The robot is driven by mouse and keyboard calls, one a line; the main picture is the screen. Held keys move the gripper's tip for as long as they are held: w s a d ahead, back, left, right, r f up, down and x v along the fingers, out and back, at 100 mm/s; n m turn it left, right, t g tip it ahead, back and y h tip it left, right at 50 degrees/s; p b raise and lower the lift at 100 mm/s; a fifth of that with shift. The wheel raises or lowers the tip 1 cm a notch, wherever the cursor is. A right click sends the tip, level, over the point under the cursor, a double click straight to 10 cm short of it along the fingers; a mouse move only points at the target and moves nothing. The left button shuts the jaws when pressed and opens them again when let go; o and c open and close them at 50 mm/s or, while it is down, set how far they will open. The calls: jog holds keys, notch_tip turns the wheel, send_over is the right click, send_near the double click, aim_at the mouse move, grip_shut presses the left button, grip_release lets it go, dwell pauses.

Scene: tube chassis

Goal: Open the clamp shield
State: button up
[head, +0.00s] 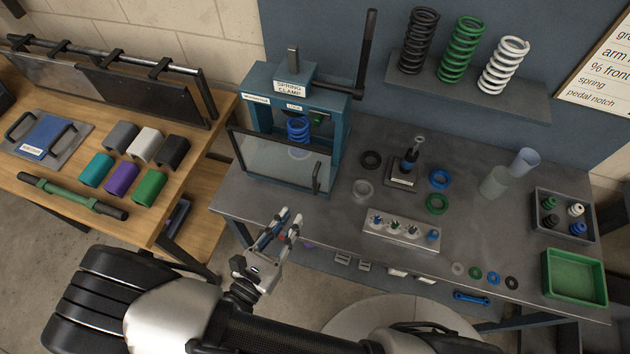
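The spring clamp (340,100) is a teal press frame at the back left of the grey bench, with a label reading "SPRING CLAMP". Its shield (270,163) is a clear, dark-framed panel across the front, with a black bar handle (317,178) near its right edge. A blue spring (298,130) stands inside, partly behind the shield. A tall black lever (367,50) rises at the clamp's right. My gripper (279,219) is in front of the bench's front edge, below and left of the handle, apart from it. Its fingers are spread and nothing shows between them.
The grey bench (330,215) holds rings, a small black stand (405,170), a white block with small parts (400,232), clear cups (495,181) and a green tray (574,277). A wooden bench (190,185) stands left. Springs (460,50) stand on a wall shelf. Space before the shield looks clear.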

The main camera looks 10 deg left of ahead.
aim_at(315, 193)
jog(key=b+x, duration=0.1)
jog(key=x, duration=1.1)
jog(key=shift+w, duration=0.1)
grip_shut()
